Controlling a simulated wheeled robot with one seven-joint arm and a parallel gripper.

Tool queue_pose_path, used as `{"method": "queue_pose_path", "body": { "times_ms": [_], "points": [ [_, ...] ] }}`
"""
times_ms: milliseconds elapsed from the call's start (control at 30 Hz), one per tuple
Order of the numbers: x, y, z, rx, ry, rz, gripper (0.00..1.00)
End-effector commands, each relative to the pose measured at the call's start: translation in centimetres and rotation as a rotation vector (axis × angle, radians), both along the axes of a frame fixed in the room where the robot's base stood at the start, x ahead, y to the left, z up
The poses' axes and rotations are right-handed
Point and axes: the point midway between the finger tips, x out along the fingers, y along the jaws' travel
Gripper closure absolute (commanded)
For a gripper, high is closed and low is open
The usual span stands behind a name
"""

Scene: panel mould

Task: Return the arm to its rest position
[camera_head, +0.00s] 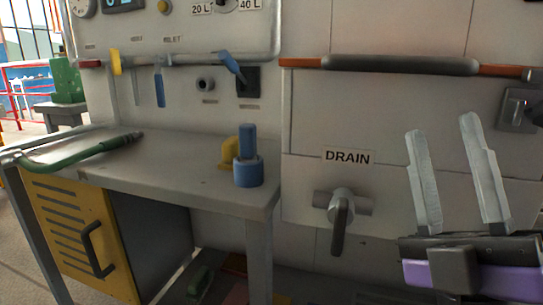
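My gripper (449,135) is at the lower right, with its two pale grey fingers pointing up and apart. It is open, and nothing shows between the fingers. It stands in front of the wall panel, right of the DRAIN valve (342,212), whose dark handle hangs straight down. My gripper appears apart from the valve. The rest of my arm is mostly out of view.
A grey bench (178,180) on the left holds a green hose (75,155), a blue cylindrical part (248,170) and a yellow part (228,152). A yellow cabinet (70,232) stands below. A horizontal bar with a dark grip (400,64) crosses the panel above my gripper.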

Motion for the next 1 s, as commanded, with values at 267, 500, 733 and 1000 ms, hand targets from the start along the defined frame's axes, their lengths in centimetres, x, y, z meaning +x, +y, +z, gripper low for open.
{"method": "queue_pose_path", "body": {
  "times_ms": [267, 500, 733, 1000],
  "points": [
    [-0.9, -2.9, -9.8, 0.412, 0.206, 0.26, 0.62],
    [-3.8, -3.5, -19.3, 0.716, 0.384, 0.394, 0.62],
    [-8.7, -3.4, -28.0, 0.944, 0.573, 0.441, 0.62],
    [-16.7, -3.2, -36.2, 1.088, 0.831, 0.401, 0.62]
  ]
}}
